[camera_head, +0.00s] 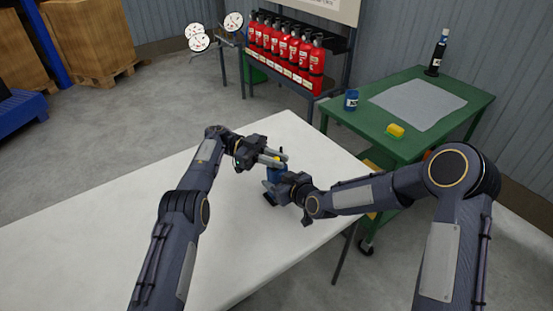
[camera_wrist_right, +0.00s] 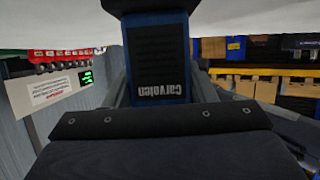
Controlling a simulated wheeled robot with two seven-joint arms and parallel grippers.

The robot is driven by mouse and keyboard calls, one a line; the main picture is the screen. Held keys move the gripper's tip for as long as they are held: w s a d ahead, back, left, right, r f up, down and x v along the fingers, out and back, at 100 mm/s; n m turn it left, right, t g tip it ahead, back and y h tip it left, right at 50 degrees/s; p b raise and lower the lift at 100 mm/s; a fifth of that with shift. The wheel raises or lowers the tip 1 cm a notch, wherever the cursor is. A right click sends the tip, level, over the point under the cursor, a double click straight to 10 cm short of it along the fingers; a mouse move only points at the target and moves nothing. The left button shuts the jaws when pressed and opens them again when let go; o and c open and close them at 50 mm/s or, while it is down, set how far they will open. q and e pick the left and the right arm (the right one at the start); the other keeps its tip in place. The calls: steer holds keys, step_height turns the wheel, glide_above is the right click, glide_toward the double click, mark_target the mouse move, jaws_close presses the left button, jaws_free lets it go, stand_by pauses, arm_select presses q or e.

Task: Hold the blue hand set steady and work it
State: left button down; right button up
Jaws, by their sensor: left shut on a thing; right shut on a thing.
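The blue hand set (camera_head: 276,174) stands on the white table (camera_head: 130,215) near its right end, largely hidden by my grippers. A small yellow part shows near its top. My left gripper (camera_head: 274,159) reaches in from the left, its grey fingers shut on the upper part of the set. My right gripper (camera_head: 275,188) comes from the right and is shut on the set lower down. In the right wrist view the set's dark blue body (camera_wrist_right: 160,65) fills the middle, with upside-down lettering on a black ribbed panel. The exact contact points are hidden.
Red extinguishers (camera_head: 285,50) stand in a rack behind. The table's left part is clear.

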arm_select(q)
steer(key=shift+d, duration=0.1)
steer(key=c, duration=1.4)
jaws_free()
steer(key=shift+s, duration=0.1)
steer(key=shift+o, duration=0.2)
step_height(320, 180, up, 10)
